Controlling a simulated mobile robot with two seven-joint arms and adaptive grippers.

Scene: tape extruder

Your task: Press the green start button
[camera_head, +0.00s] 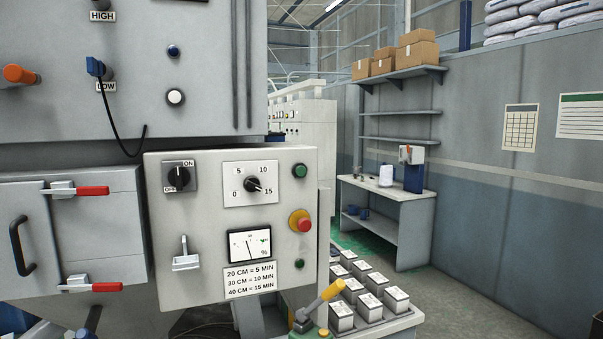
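A grey control panel (205,282) stands at the centre left. A dark green round button (300,171) sits at its upper right, and a smaller dark green round piece (299,263) sits lower in the same column. A red mushroom button on a yellow base (301,221) lies between them. I cannot read a start label on either green piece. Neither of my grippers is in view.
The panel also carries an ON/OFF knob (178,177), a dial (252,185), a meter (250,245) and a small lever switch (185,255). A yellow-handled lever (320,305) stands below right, in front of a table of white-topped blocks (369,306). Open floor lies at right.

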